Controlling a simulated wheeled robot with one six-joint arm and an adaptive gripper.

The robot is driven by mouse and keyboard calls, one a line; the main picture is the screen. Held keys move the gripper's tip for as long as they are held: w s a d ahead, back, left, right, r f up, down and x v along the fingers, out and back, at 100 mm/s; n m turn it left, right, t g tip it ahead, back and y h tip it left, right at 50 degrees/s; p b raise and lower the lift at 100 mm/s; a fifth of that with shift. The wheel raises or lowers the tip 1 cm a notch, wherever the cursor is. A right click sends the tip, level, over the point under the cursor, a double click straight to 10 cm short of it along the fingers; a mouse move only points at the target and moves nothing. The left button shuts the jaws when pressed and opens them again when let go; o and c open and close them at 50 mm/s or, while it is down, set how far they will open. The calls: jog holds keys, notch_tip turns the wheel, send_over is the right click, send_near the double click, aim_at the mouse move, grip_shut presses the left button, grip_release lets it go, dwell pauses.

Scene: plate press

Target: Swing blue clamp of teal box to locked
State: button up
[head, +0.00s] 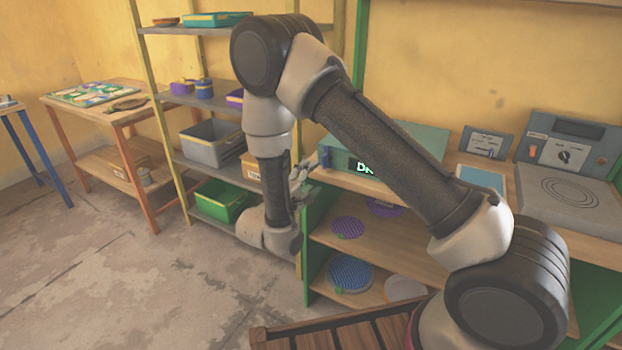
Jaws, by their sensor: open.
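The teal box (428,137) stands on the wooden bench, partly hidden behind my arm. My gripper (301,175) is open, just left of and slightly below that corner. No thing shows between its fingers. I cannot tell whether it touches the clamp.
Right of the box are a grey switch panel (485,146), a light-blue panel (481,178) and a grey plate unit (565,195). Purple and blue discs (351,272) lie on shelves below. A storage rack (165,130) stands close left of my gripper. Open floor lies front left.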

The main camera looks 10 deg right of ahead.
jog(key=v, duration=1.1)
jog(key=shift+s, duration=0.15)
